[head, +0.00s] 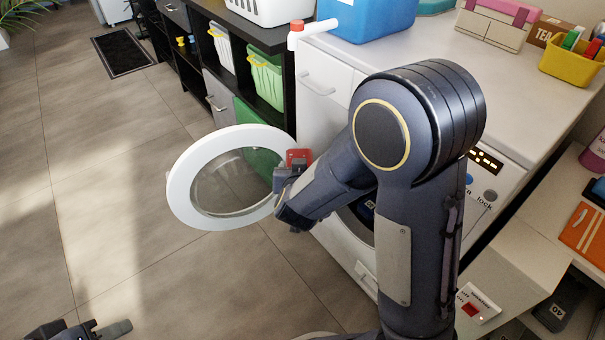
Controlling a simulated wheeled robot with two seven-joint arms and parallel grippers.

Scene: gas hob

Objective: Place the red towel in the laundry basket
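My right gripper (294,172) is at the inner edge of the washing machine's open round door (183,194), in front of the drum opening. A small red patch (298,155) shows at its fingers. I cannot tell whether this is the red towel or a part of the gripper, nor whether the fingers are shut. No other towel-like red cloth shows. A white basket (270,9), perhaps the laundry basket, stands on the black shelf at the top, cut off by the frame. My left gripper (82,331) is low at the bottom left, partly cut off, far from these things.
My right arm hides much of the washing machine's front. The tiled floor (110,190) at left is clear.

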